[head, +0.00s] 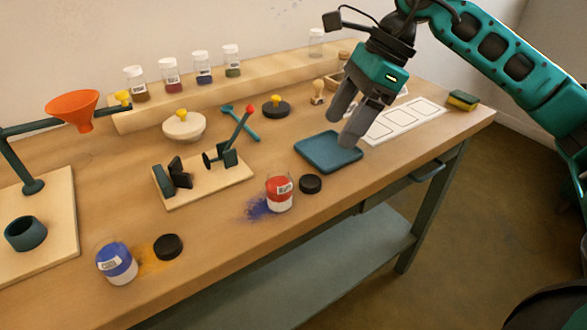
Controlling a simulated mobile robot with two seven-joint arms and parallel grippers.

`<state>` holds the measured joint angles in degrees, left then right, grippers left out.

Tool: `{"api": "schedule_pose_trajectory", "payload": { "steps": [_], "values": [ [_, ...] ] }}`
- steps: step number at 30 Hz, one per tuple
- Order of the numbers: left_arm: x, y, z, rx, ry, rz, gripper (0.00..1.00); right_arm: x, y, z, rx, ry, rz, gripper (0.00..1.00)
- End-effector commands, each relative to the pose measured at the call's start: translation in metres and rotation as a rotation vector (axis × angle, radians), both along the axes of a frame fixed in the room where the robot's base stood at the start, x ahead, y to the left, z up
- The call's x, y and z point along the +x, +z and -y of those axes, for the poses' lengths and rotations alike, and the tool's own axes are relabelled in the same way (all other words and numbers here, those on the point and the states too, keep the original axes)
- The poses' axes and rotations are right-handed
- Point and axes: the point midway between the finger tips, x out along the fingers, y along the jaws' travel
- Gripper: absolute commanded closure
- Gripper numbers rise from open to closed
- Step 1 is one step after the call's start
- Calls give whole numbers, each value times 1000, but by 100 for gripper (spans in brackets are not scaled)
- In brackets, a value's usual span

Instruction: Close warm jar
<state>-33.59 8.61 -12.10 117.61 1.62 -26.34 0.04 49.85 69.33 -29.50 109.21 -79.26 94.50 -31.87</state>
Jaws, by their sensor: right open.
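A jar with red contents (279,193), likely the warm jar, stands upright near the table's front edge with a white label. No lid sits on it. A black lid (310,183) lies on the table just right of it. A jar with blue contents (116,263) stands at the front left, also without a lid. Another black lid (168,247) lies beside it. My right gripper (346,126) is open and empty, pointing down over the blue tray, behind and right of the red jar. My left gripper is not in view.
The blue tray (328,152) lies under my right gripper. A clamp stand (215,178) is left of the red jar. Blue powder (258,207) and orange powder (150,262) are spilled near the jars. A white card (405,120) and a sponge (463,100) lie to the right.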

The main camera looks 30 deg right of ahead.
Motion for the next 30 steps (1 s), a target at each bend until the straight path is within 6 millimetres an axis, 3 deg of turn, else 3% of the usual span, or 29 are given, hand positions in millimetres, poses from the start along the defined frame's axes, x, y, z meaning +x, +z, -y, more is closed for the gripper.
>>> {"api": "schedule_pose_trajectory", "payload": {
  "steps": [4, 15, 24, 30],
  "values": [
    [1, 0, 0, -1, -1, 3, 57, -2, 4, 16, -67, -8, 10, 27],
    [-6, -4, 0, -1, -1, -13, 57, -2, 2, 16, -71, -8, 8, 27],
    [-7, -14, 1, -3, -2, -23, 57, 4, -45, -2, -68, -6, 5, 27],
    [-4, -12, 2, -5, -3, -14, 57, 8, -65, -11, -68, -7, 7, 27]
  ]
}}
